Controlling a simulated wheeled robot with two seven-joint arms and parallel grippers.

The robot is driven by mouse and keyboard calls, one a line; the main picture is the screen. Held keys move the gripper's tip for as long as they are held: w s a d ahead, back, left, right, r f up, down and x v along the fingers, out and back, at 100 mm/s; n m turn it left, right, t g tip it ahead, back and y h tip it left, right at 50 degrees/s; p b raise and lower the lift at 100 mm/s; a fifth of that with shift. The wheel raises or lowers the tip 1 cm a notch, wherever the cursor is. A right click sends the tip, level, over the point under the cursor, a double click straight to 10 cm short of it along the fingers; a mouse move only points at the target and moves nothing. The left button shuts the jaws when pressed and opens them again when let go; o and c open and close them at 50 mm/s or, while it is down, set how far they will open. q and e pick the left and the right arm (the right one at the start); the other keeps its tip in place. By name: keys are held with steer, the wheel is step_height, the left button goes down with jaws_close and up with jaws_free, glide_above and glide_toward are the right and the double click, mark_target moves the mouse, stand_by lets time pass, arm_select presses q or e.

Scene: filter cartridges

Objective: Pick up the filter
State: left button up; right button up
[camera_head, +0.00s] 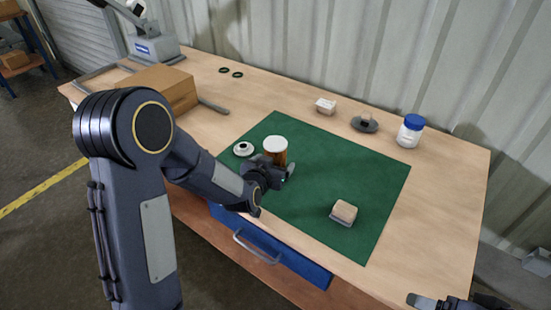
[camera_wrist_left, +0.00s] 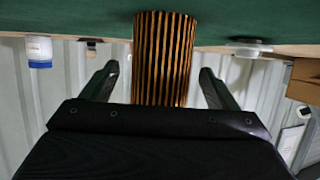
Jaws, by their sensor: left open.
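The filter (camera_head: 275,152) is an upright brown-orange pleated cylinder with a white top, standing on the green mat (camera_head: 310,222). In the left wrist view, which is upside down, the filter (camera_wrist_left: 165,55) shows its dark and orange pleats. My left gripper (camera_head: 277,174) is open at the near side of the filter, low over the mat. In the wrist view its fingers stand to either side of the filter with a gap on each side. The gripper body hides part of the filter. My right gripper (camera_head: 450,302) is at the bottom right edge, partly cut off.
A white disc-shaped part (camera_head: 243,149) lies close left of the filter. A block-like tool (camera_head: 344,212) is on the mat's right. A blue-lidded jar (camera_head: 411,131), a small white box (camera_head: 325,106) and a grey dish (camera_head: 364,124) stand behind. A cardboard box (camera_head: 165,88) is left.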

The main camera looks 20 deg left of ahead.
arm_select(q)
steer(key=shift+x, duration=0.8)
steer(key=shift+c, duration=0.4)
steer(key=c, duration=1)
